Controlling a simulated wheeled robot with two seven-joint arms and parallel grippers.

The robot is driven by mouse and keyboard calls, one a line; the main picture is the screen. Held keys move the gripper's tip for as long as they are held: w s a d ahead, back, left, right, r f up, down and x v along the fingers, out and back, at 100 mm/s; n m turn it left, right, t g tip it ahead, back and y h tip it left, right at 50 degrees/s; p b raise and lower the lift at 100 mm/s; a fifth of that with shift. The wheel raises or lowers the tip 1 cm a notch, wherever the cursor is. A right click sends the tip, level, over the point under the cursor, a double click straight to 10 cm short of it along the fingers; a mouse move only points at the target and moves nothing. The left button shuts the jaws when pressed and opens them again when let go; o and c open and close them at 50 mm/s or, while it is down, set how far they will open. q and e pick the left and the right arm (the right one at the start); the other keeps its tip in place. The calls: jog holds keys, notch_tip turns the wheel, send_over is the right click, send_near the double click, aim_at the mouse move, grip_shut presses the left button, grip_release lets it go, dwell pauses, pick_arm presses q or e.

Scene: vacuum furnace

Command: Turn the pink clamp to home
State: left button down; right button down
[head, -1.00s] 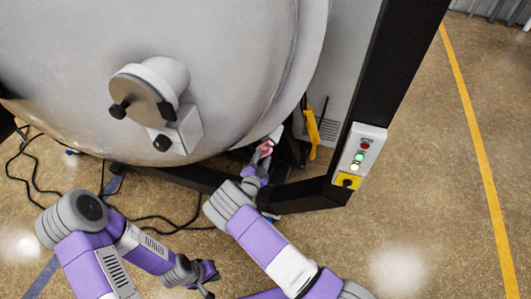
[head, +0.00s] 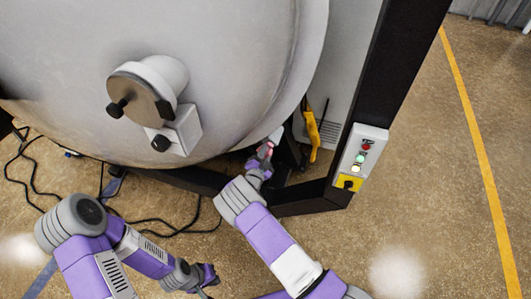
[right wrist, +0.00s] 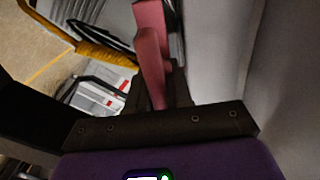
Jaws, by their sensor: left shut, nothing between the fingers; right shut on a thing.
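The pink clamp (right wrist: 152,50) shows large in the right wrist view, running down to the dark edge of my gripper. In the head view only a small bit of the pink clamp (head: 265,151) shows, low at the right edge of the big grey furnace drum (head: 230,70). My right gripper (head: 261,160) is at the clamp and shut on it; its fingertips are mostly hidden. My left gripper (head: 211,281) is shut and empty, low over the floor, well apart from the clamp.
A black frame post (head: 385,85) carries a control box (head: 361,155) with a green light and a yellow switch. A yellow part (head: 315,135) hangs beside the clamp. Black cables (head: 35,165) lie on the floor at left. The floor at right is clear.

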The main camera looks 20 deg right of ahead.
jog(key=shift+m, duration=0.4)
jog(key=m, duration=0.4)
jog(key=shift+f, duration=0.1)
jog(key=m, duration=0.4)
jog(key=shift+p, duration=0.3)
jog(key=m, duration=0.5)
jog(key=shift+f, duration=0.2)
jog(key=shift+m+p, duration=0.3)
jog(key=shift+m, duration=1.7)
jog(key=shift+f, duration=0.1)
jog(key=c, duration=1.1)
grip_release()
